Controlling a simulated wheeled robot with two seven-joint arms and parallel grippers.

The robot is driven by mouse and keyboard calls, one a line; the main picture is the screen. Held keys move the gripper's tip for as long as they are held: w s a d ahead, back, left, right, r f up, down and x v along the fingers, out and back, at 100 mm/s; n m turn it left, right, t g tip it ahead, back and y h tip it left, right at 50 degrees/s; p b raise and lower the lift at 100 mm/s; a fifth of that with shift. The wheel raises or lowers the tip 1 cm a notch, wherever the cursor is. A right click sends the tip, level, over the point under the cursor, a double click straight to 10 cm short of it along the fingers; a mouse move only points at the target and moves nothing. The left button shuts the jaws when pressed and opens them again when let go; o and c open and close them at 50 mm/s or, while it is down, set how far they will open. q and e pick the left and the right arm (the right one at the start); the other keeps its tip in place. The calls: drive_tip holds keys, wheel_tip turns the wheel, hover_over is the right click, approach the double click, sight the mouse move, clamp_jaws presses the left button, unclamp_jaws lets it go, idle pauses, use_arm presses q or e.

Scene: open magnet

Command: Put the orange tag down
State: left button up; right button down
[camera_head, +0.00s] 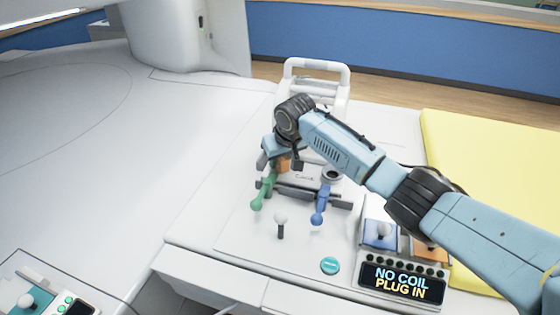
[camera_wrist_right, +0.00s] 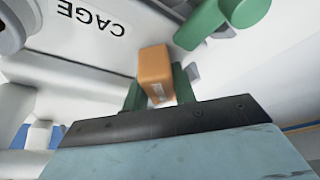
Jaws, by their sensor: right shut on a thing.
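My right gripper (camera_head: 279,168) is above the white panel, with its arm coming in from the right. It is shut on the orange tag (camera_wrist_right: 155,66), a small block held between its two green fingers (camera_wrist_right: 158,92) in the right wrist view. In the head view only a small part of the tag (camera_head: 284,163) shows below the wrist. I cannot tell whether the tag touches the panel. My left gripper is not in view.
A green lever (camera_head: 262,190) is close to the gripper, and a blue lever (camera_head: 320,206) stands to its right. A white knob (camera_head: 281,220), a teal button (camera_head: 329,265) and a display reading "NO COIL PLUG IN" (camera_head: 401,281) are nearer. A yellow pad (camera_head: 490,150) lies at right.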

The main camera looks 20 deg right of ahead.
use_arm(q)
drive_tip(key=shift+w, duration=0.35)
use_arm(e)
drive_tip(key=shift+f, duration=0.15)
drive_tip(key=shift+s+f, duration=0.3)
drive_tip(key=shift+f, duration=0.45)
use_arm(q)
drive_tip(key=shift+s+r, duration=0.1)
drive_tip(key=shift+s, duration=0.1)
use_arm(e)
drive_tip(key=c, duration=1.1)
unclamp_jaws()
drive_tip(key=shift+f, duration=0.1)
drive_tip(key=shift+c, duration=0.2)
drive_tip(key=shift+r, duration=0.2)
use_arm(q)
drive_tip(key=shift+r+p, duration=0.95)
drive_tip(key=shift+p, duration=0.15)
use_arm(e)
drive_tip(key=w+a+v, duration=0.1)
drive_tip(key=v, duration=1.2)
drive_tip(key=shift+d+r, duration=0.2)
drive_tip(key=shift+d, duration=0.25)
drive_tip(key=shift+w, duration=0.1)
